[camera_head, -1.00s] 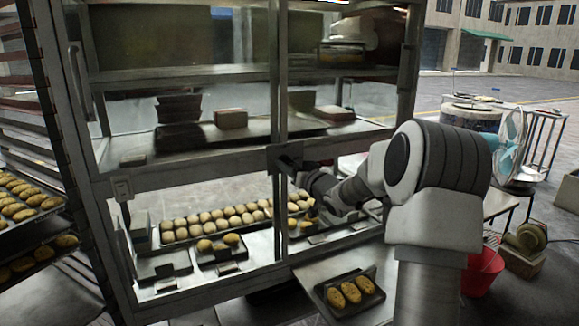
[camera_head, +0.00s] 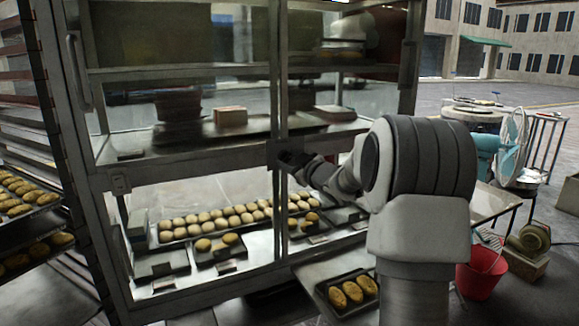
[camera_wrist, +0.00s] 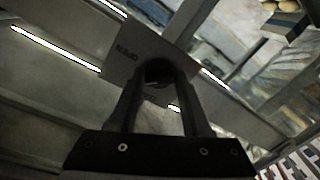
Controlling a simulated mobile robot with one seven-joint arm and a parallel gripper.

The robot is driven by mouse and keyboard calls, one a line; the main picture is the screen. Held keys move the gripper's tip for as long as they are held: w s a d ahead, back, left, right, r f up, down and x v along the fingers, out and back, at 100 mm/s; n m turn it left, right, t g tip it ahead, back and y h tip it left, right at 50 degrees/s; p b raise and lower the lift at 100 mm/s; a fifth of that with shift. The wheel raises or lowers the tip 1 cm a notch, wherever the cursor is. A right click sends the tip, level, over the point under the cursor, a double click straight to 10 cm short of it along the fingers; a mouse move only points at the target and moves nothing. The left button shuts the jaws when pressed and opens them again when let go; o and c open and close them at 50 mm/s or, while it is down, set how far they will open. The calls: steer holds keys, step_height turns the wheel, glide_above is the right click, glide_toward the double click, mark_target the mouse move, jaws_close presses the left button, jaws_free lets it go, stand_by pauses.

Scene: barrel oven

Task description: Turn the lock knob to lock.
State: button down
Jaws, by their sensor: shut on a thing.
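The lock plate (camera_wrist: 150,50) is a grey square on the cabinet frame, with faint lettering that seems to read OPEN on one side. In the head view the lock plate (camera_head: 272,152) sits where the cabinet's middle post meets the cross rail. The lock knob (camera_wrist: 157,72) is a dark round piece at the plate's middle, largely hidden by the fingers. My gripper (camera_wrist: 158,78) is shut on the knob, its two dark fingers on either side of it. In the head view my gripper (camera_head: 287,160) reaches the plate from the right. The knob's exact turn angle cannot be told.
The glass cabinet (camera_head: 200,178) holds trays of rolls. A bread tray (camera_head: 348,292) lies on a low table below my arm. A red bucket (camera_head: 480,272) and a blue fan (camera_head: 508,145) stand to the right. A rack (camera_head: 35,205) with loaves is at left.

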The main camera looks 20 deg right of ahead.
steer(key=n+b, duration=0.4)
steer(key=n, duration=0.2)
steer(key=shift+d+h, duration=0.1)
steer(key=shift+h, duration=0.2)
steer(key=shift+r+n+h+b, duration=0.2)
steer(key=shift+n+h+b, duration=0.1)
steer(key=shift+n+b, duration=1.05)
steer(key=shift+r+n, duration=0.1)
steer(key=shift+n, duration=0.25)
steer(key=shift+c, duration=2)
jaws_free()
steer(key=s+r+p, duration=0.1)
steer(key=s+p, duration=0.2)
steer(key=s, duration=1.4)
steer(key=shift+s+d+p, duration=0.15)
steer(key=shift+s+p, duration=0.05)
steer(key=shift+p, duration=0.1)
steer(key=shift+r, duration=0.1)
